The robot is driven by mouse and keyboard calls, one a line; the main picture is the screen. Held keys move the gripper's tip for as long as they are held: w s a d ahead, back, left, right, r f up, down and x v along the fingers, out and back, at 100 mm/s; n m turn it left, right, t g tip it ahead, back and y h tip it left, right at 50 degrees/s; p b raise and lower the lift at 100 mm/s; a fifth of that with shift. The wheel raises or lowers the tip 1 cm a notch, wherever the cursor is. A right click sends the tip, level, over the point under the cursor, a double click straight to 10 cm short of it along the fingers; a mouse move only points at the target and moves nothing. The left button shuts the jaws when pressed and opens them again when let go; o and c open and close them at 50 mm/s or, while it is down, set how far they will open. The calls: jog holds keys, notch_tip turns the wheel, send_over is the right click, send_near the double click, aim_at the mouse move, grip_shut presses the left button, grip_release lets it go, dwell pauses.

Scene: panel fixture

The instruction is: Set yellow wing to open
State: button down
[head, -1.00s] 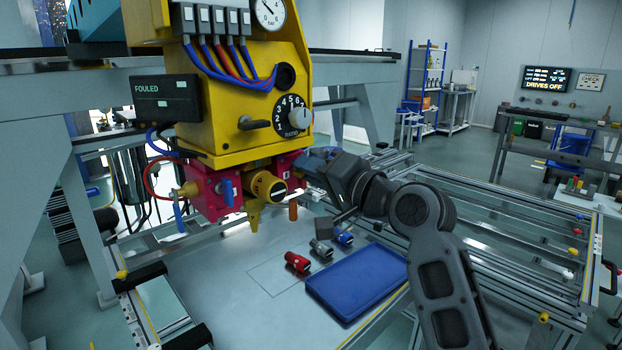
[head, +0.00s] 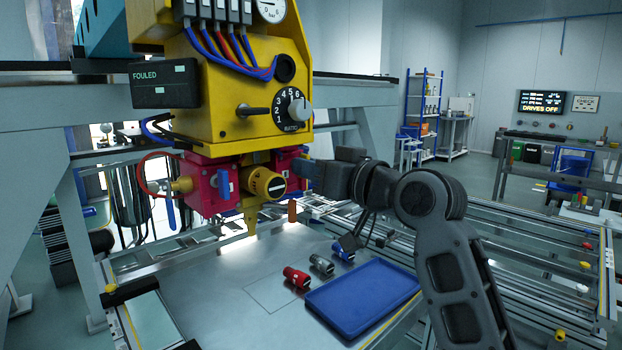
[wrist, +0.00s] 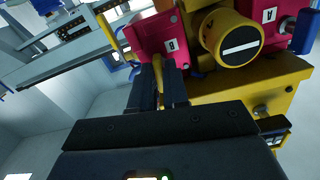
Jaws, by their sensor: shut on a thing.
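My gripper (wrist: 160,85) is shut on a slim yellow wing (wrist: 157,72) beside the pink-red block marked B (wrist: 170,45) in the wrist view. My fingers hide most of the wing, so its exact angle is hard to tell. In the head view my gripper (head: 308,172) reaches the right-hand pink-red block (head: 288,158) under the yellow housing (head: 225,110); the wing is hidden there. A round yellow cap with a white bar (head: 266,184) sits left of my gripper, and it also shows in the wrist view (wrist: 232,38).
A blue tray (head: 330,316) lies on the table below, with red (head: 296,277), grey (head: 322,263) and blue (head: 343,251) fittings beside it. The left pink-red block (head: 205,185) has a blue handle. An orange handle (head: 292,211) hangs below my gripper. A dark panel reads FOULED (head: 165,84).

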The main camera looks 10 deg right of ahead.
jog(key=shift+f+n+b, duration=0.1)
jog(key=shift+n+b, duration=0.3)
jog(key=shift+n, duration=0.4)
jog(key=c, duration=1.2)
grip_release()
jog(key=shift+v, duration=3.9)
